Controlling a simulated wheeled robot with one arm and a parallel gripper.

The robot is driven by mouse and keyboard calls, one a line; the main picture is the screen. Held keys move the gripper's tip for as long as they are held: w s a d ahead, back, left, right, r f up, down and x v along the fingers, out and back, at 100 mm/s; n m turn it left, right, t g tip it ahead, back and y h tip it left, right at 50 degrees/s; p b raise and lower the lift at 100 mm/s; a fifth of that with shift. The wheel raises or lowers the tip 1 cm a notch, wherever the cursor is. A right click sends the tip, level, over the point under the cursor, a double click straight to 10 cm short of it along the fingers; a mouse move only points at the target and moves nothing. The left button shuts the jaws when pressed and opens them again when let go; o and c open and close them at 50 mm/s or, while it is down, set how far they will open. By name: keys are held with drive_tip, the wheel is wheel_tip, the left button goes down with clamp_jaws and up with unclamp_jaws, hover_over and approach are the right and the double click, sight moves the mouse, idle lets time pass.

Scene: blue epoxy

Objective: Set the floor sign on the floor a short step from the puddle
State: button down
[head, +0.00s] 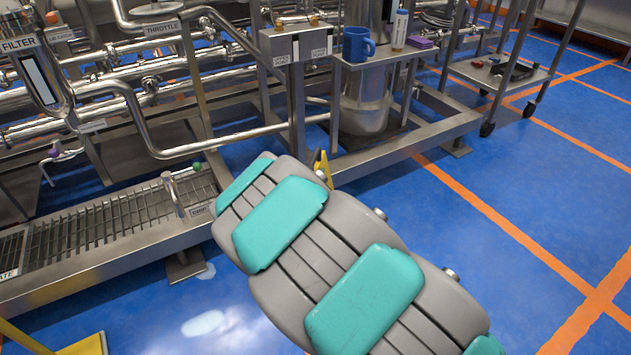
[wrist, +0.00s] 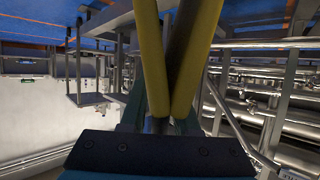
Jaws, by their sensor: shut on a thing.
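My gripper (wrist: 160,124) is shut on the yellow floor sign (wrist: 150,45), whose two yellow legs spread from the fingers in the wrist view. In the head view, only a small yellow piece of the sign (head: 320,164) shows past the far end of my grey and teal arm. The arm hides my gripper and most of the sign there. A pale glossy patch (head: 204,323) on the blue floor at lower left may be the puddle or only a reflection. A smaller pale patch (head: 206,271) lies near the grating's foot.
A steel pipe skid (head: 295,110) and a drain grating (head: 100,225) fill the left and back. A blue mug (head: 357,44) stands on a small shelf. A wheeled cart (head: 495,75) is at upper right. A yellow object (head: 88,345) is cut off at lower left. Blue floor with orange lines is open at right.

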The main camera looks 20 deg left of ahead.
drive_tip(key=shift+w+f, duration=0.15)
drive_tip(key=shift+w, duration=0.3)
wheel_tip(320, 180, down, 3)
drive_tip(key=shift+d+f+b, duration=0.1)
drive_tip(key=shift+f+b, duration=0.05)
drive_tip(key=shift+b, duration=0.55)
drive_tip(key=c, duration=0.6)
unclamp_jaws()
drive_tip(key=shift+s, duration=0.1)
drive_tip(key=shift+c, duration=0.2)
drive_tip(key=p+v, duration=0.1)
drive_tip(key=v, duration=0.9)
drive_tip(key=shift+s, duration=0.3)
drive_tip(key=shift+s+r+p, duration=0.35)
drive_tip(key=shift+s+r, duration=0.05)
drive_tip(key=shift+s, duration=0.25)
